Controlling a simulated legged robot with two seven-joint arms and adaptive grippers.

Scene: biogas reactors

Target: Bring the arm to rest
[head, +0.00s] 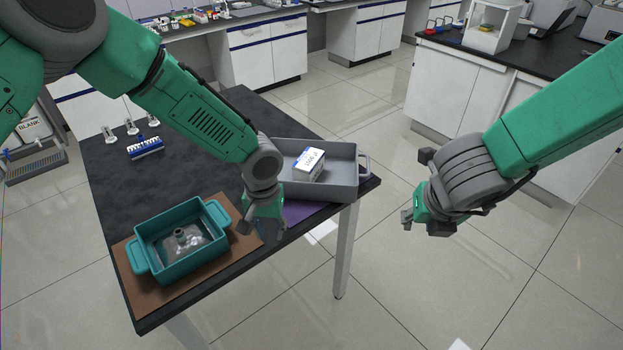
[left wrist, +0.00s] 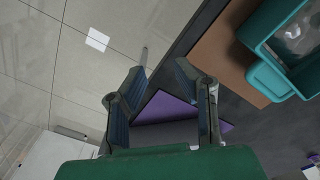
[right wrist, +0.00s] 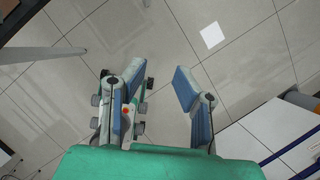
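My left gripper (head: 264,226) hangs over the front edge of the dark table, between a teal container and a grey tray. In the left wrist view its two fingers (left wrist: 162,88) stand apart with nothing between them. My right gripper (head: 420,205) is out over the bare floor, to the right of the table. In the right wrist view its fingers (right wrist: 158,92) are also apart and empty. The teal container (head: 180,243) has two handles and holds a clear object with a round neck. It stands on a brown mat (head: 135,293).
The grey tray (head: 345,178) holds a white labelled box (head: 309,164) and stands by a purple mat (head: 305,211). A blue-and-white rack (head: 145,148) sits at the table's back left. White cabinets (head: 450,92) line the back and right. The floor around my right gripper is clear.

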